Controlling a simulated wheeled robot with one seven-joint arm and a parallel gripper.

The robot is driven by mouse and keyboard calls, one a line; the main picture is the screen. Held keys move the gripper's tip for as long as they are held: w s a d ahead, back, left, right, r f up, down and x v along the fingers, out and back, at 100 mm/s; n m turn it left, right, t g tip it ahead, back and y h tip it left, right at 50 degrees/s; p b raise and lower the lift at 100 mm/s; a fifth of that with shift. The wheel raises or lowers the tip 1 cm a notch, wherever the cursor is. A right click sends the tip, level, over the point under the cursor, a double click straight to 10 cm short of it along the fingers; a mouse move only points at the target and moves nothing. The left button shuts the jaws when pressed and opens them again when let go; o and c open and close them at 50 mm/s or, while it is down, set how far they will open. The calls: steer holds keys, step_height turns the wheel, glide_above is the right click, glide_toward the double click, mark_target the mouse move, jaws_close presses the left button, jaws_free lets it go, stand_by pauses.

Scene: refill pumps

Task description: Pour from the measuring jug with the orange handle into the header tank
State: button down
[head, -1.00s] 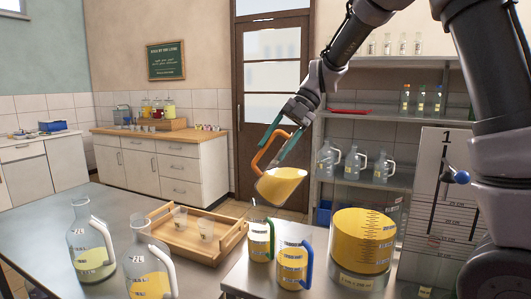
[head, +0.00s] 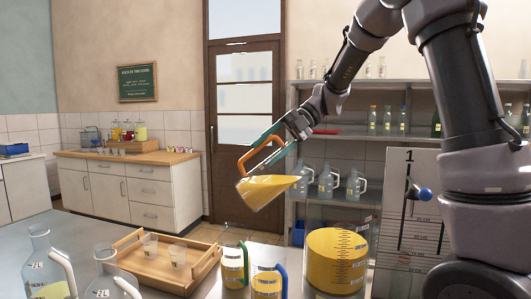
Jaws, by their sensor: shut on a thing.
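The measuring jug with the orange handle (head: 267,190) hangs in the air, tipped far over with its spout to the right. Orange-yellow liquid lies along its side up to the spout; I see no stream leaving it. My gripper (head: 272,150), with teal fingers, is shut on the orange handle. The header tank (head: 337,262), a wide clear cylinder with a scale, stands lower and to the right, holding much orange-yellow liquid. The jug's spout is above and left of the tank in the picture; whether it is over the rim, I cannot tell.
A green-handled jug (head: 234,268) and a blue-handled jug (head: 266,284) stand close left of the tank. A wooden tray (head: 205,268) with small beakers and white-handled flasks (head: 48,268) are further left. A gauge board (head: 403,215) stands right of the tank.

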mark_target(279, 140)
steer(key=shift+d+r, duration=0.15)
steer(key=shift+r, duration=0.05)
stand_by(0.3)
steer(key=shift+d+r+y, duration=0.45)
steer(key=shift+r+y, duration=0.25)
steer(key=shift+y, duration=0.2)
steer(key=shift+d+f+n+y, duration=0.25)
steer(key=shift+d+n+y, duration=0.05)
steer(key=shift+d+y, duration=0.1)
steer(key=shift+d, duration=0.1)
steer(key=shift+w+r+g, duration=0.1)
steer(key=shift+r+g, duration=0.1)
steer(key=shift+g, duration=0.1)
steer(key=shift+d, duration=0.1)
steer(key=shift+d+r+y, duration=0.15)
steer(key=shift+y, duration=0.25)
